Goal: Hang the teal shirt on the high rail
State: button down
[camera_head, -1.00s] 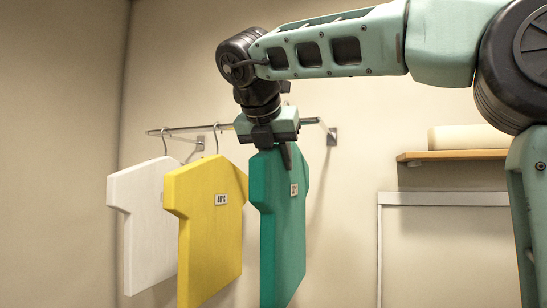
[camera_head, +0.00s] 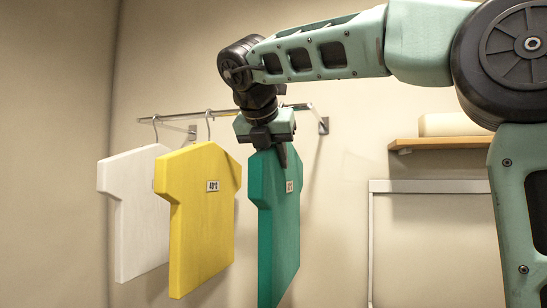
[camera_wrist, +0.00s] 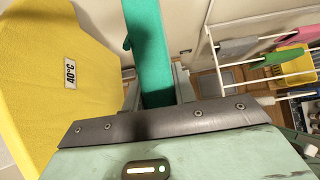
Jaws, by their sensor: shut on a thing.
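The teal shirt (camera_head: 279,225) is a thick, flat shirt shape with a small label. It hangs upright below my gripper (camera_head: 268,148), which is shut on its top. In the wrist view the teal shirt (camera_wrist: 150,55) runs between the two fingers (camera_wrist: 157,92). The high rail (camera_head: 172,117) is a thin metal bar on wall brackets. My gripper appears in front of its right part. The teal shirt's hook is hidden, so I cannot tell whether it touches the rail.
A yellow shirt (camera_head: 203,230) labelled 40°C and a white shirt (camera_head: 134,225) hang by hooks on the rail's left part. A wooden shelf (camera_head: 440,144) with a pale roll is at right. The wrist view shows a drying rack (camera_wrist: 265,72) with cloths and a yellow basket (camera_wrist: 290,62).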

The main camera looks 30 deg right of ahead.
jog(key=c, duration=1)
grip_release()
jog(key=shift+c, duration=0.2)
jog(key=shift+r, duration=0.1)
jog(key=v, duration=1.7)
jog(key=shift+s, duration=0.2)
jog(key=shift+a, duration=0.1)
